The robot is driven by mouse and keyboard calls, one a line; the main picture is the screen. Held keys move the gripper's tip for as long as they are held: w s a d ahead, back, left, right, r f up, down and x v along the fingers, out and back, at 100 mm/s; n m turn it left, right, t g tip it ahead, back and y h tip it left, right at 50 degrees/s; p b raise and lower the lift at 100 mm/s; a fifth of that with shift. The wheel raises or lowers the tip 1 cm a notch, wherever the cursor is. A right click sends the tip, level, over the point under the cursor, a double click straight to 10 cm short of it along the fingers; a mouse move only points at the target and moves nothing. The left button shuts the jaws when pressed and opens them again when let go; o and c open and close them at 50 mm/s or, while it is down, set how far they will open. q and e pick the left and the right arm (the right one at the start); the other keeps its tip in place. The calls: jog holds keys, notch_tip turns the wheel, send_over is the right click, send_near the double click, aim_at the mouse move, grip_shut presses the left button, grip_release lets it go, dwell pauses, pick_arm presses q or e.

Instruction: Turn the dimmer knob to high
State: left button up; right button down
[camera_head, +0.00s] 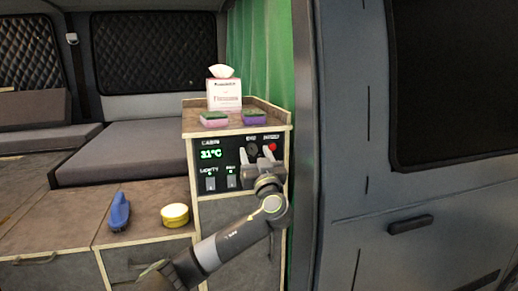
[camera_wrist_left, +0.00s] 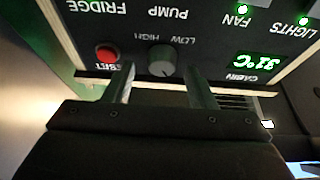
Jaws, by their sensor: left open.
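The dimmer knob (camera_wrist_left: 162,60) is a dark grey round knob on the black control panel (camera_wrist_left: 225,50). It shows upside down in the left wrist view, with LOW and HIGH printed beside it. My left gripper (camera_wrist_left: 158,72) is open, its two fingers pointing at the panel, one on each side of the knob; I cannot tell whether they touch it. In the head view my left gripper (camera_head: 257,153) is in front of the panel's upper right part and partly hides the knob. My right gripper is not in view.
A red button (camera_wrist_left: 107,53) is close beside one finger. The panel also has a green 31°C display (camera_head: 211,154) and switches. On the cabinet top are a tissue box (camera_head: 224,96) and two sponges (camera_head: 214,118). A blue brush (camera_head: 119,212) and yellow tin (camera_head: 175,214) lie left.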

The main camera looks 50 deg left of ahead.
pick_arm(q)
jog(key=shift+w+a, duration=0.1)
jog(key=shift+a, duration=0.1)
jog(key=shift+r, duration=0.1)
jog(key=c, duration=1)
jog(key=shift+m, duration=0.4)
